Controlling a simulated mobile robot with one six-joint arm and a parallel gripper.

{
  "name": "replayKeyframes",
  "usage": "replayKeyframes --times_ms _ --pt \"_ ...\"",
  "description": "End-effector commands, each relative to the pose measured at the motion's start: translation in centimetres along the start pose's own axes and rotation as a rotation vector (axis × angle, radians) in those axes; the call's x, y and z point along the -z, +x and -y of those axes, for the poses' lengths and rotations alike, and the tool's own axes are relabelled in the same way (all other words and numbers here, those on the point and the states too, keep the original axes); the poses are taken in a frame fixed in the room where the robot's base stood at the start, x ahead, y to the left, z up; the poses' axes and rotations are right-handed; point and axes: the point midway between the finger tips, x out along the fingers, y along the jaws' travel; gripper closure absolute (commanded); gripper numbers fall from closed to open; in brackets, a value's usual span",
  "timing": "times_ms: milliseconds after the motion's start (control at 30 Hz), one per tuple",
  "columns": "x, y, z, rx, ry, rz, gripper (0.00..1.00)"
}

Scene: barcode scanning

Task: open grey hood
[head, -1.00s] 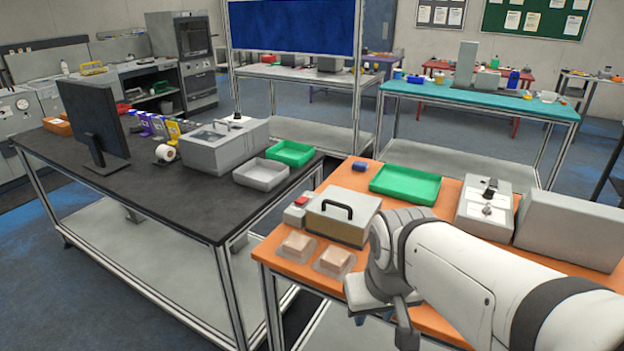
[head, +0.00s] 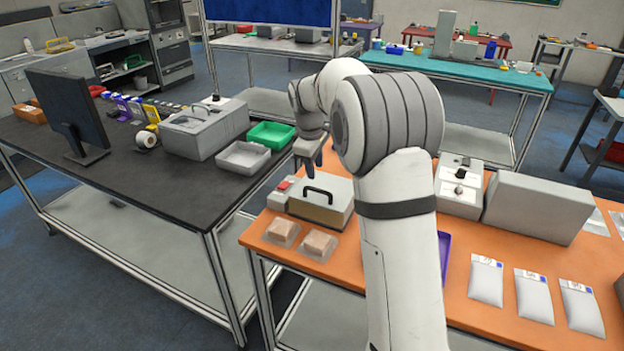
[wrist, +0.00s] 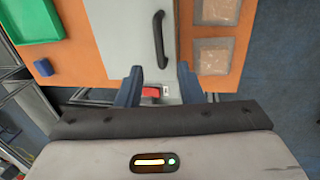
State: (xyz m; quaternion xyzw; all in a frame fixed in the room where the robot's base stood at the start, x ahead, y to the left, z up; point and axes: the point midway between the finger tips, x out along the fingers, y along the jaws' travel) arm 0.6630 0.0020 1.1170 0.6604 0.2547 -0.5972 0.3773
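The grey hood (head: 322,199) is the lid of a box on the orange table, with a black arched handle (head: 318,194) on top. It looks closed in the head view. In the wrist view the grey hood (wrist: 130,45) and its black handle (wrist: 159,40) lie ahead of the fingers. My gripper (head: 308,170) hangs just above and behind the hood in the head view. In the wrist view my gripper (wrist: 158,85) has its two blue fingers wide apart with nothing held. The handle is beyond the fingertips, apart from them.
A red button (wrist: 150,91) on a small box shows between the fingers. Two clear packs (head: 283,232) (head: 318,245) lie in front of the hood. A green tray (wrist: 30,22) and blue block (wrist: 43,67) are close by. Several white pouches (head: 533,296) lie at right.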

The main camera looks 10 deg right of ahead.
Motion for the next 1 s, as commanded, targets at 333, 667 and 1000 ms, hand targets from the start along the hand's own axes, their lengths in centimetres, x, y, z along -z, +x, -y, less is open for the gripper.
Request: replayKeyframes --times_ms 333,667,1000 --pt "0.1 4.6 -0.2 0.002 -0.01 0.004 0.66" --pt "0.2 7.8 -0.2 0.0 -0.008 0.002 0.66" --pt "0.2 7.9 -0.1 -0.001 -0.008 0.001 0.73"
